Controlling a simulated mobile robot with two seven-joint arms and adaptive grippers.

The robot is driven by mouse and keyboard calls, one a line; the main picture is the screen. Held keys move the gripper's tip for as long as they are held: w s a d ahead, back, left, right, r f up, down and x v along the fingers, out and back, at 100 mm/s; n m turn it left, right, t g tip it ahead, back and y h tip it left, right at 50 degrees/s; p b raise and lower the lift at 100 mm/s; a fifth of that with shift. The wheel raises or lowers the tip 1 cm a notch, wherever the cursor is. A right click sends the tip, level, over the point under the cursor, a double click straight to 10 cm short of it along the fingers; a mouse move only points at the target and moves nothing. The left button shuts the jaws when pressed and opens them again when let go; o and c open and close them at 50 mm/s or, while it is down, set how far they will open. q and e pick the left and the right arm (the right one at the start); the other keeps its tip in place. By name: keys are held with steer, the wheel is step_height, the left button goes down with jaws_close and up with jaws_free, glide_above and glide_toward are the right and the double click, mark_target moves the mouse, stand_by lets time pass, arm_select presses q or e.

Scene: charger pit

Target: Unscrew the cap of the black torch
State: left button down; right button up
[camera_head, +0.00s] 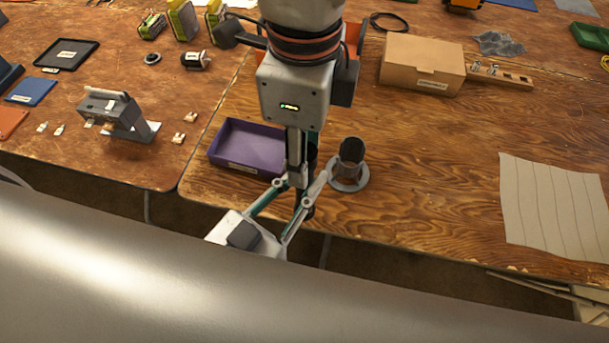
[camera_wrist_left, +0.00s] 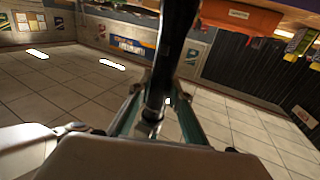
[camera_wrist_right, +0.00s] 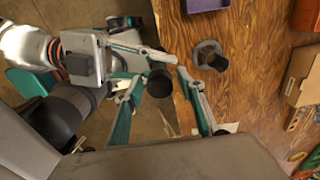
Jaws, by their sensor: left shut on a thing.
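The black torch (camera_head: 308,212) is held upright, partly hidden behind the grippers in the head view. My left gripper (camera_head: 303,189) comes in from the lower left and is shut on it. In the left wrist view the torch (camera_wrist_left: 177,40) crosses between the teal fingers as a dark cylinder. My right gripper (camera_wrist_right: 162,79) points down from above. Its fingers are spread, one on each side of the torch's round dark end (camera_wrist_right: 160,83), with small gaps. In the head view the right gripper is edge-on. I cannot make out the seam of the cap.
A grey round stand (camera_head: 361,183) with a dark upright cup is close behind the grippers. A purple tray (camera_head: 228,160) is left of it. A cardboard box (camera_head: 420,70) stands farther back, and a ridged beige sheet (camera_head: 555,210) lies right. The table between is clear.

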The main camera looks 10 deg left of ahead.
steer(key=m, duration=0.4)
steer(key=shift+m, duration=0.8)
steer(key=m, duration=0.3)
steer(key=shift+m, duration=1.4)
